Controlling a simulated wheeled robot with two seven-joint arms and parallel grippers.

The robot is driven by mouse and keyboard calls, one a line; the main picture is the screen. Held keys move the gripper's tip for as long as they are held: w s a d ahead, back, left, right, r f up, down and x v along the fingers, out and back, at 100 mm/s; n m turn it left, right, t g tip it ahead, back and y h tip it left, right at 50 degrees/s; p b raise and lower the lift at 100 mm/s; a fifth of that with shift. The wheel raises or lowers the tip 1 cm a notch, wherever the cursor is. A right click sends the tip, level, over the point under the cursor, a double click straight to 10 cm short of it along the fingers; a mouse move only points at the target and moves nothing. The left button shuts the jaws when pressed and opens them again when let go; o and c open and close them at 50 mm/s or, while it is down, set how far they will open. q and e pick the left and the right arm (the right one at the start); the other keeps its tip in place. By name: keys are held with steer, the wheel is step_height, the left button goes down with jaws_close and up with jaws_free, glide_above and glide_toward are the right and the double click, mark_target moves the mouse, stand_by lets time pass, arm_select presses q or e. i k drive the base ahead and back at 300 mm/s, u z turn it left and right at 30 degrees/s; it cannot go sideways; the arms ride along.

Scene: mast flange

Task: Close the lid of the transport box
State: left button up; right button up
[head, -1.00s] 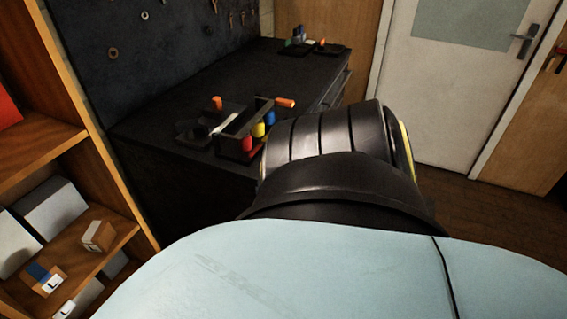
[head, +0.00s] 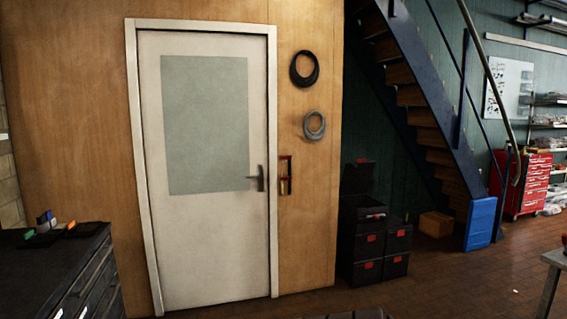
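Black boxes with red patches are stacked beside the staircase, right of the door. The top one on the left (head: 361,213) has what looks like a raised lid (head: 357,178) standing up behind it. I cannot tell for sure that this is the transport box. Its inside is too small and dark to make out. Neither of my grippers is in view.
A white door (head: 205,240) stands shut in the wooden wall. A dark workbench (head: 60,265) is at the lower left. Right of the boxes are a cardboard box (head: 436,224), a blue box (head: 480,223) and a red tool cabinet (head: 522,184). The brown floor (head: 450,285) in front is open.

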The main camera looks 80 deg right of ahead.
mark_target(356, 176)
steer(key=u, duration=0.7)
steer(key=k, duration=0.2)
steer(key=z, duration=3.25)
steer(key=i, duration=1.4)
steer(key=z, duration=0.95)
steer(key=i, duration=2.55)
steer(key=u, duration=0.35)
